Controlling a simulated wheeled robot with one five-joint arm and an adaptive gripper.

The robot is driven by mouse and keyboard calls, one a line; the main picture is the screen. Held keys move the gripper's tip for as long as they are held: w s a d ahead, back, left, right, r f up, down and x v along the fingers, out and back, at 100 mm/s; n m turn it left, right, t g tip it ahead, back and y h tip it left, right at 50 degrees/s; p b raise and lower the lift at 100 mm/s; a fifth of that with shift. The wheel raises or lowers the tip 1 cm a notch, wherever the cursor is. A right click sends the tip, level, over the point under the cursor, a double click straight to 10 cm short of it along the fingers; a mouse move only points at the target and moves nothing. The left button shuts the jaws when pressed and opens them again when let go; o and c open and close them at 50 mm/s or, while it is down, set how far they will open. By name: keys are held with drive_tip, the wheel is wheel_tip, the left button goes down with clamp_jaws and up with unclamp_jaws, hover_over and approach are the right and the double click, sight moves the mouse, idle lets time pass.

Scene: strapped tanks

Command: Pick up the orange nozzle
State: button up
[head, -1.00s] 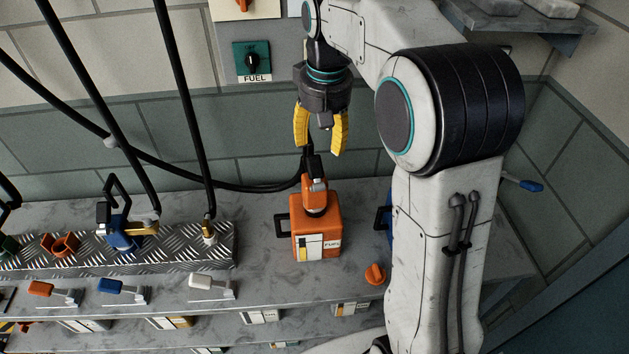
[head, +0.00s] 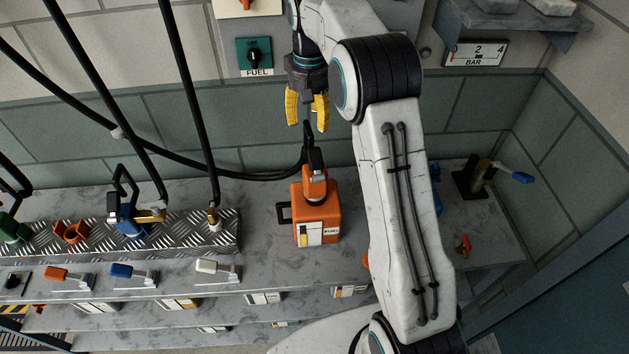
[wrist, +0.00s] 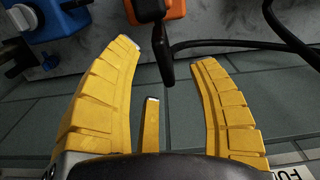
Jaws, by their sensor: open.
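The orange nozzle (head: 315,182) sits on top of the orange fuel can (head: 300,215), its black handle pointing up and a black hose running from it to the left. My gripper (head: 307,122) is open and empty, pointing down, above the nozzle and apart from it. In the wrist view my gripper (wrist: 164,58) shows yellow fingers spread wide. The nozzle's black handle (wrist: 150,12) reaches towards the gap between the fingertips, with an orange part (wrist: 175,9) beside it at the top edge. The rest of the nozzle is out of that view.
A blue nozzle (head: 130,222) and an empty orange holder (head: 71,232) are on the metal rack (head: 185,235) at left. Black hoses (head: 190,110) hang at left. A red valve (head: 464,247) is at right. My arm hides part of the bench.

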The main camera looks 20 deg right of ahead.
sight(311, 130)
drive_tip(key=shift+s+d+f+p, duration=0.1)
drive_tip(key=shift+f+p, duration=0.15)
drive_tip(key=shift+f, duration=0.9)
drive_tip(key=shift+s+f+p, duration=0.1)
drive_tip(key=shift+f+p, duration=0.1)
drive_tip(key=shift+f, duration=0.95)
drive_tip(key=shift+c, duration=0.2)
drive_tip(key=shift+r, duration=0.1)
clamp_jaws()
